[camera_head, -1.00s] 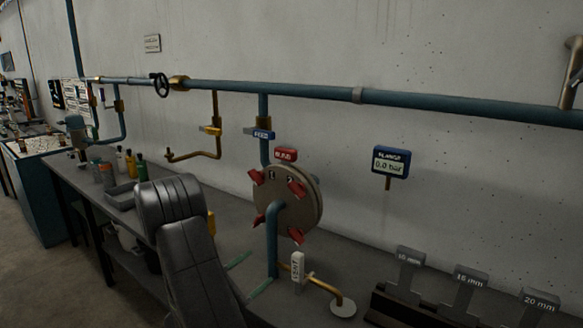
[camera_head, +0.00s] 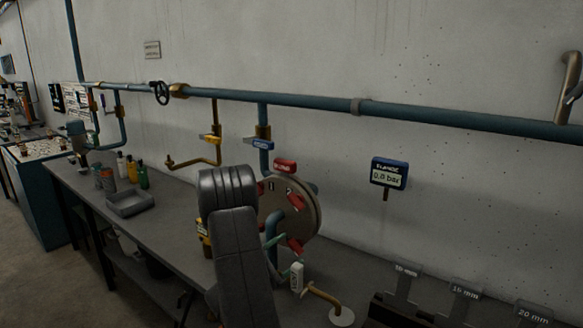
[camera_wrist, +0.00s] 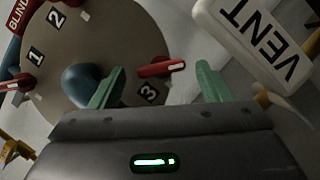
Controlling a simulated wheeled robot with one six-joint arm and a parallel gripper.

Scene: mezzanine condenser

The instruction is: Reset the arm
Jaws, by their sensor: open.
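My gripper (camera_wrist: 155,72) shows in the wrist view as two green fingers, spread apart with nothing held between them. A round grey flange disc (camera_wrist: 120,35) with numbers 1, 2 and 3 lies beyond the fingers. A red clamp handle (camera_wrist: 161,68) by number 3 appears between the fingertips; I cannot tell whether they touch it. In the head view my dark arm covers the left part of the flange disc (camera_head: 305,208), and the gripper (camera_head: 288,257) is at the disc's lower front, partly hidden by my arm.
A white VENT tag (camera_wrist: 258,42) is close by the right finger. A blue pipe (camera_wrist: 88,82) rises in front of the disc. The gauge display (camera_head: 389,173) reads 0.0 bar. A grey tray (camera_head: 130,203) and bottles stand left on the bench. Size-labelled blocks (camera_head: 465,292) stand right.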

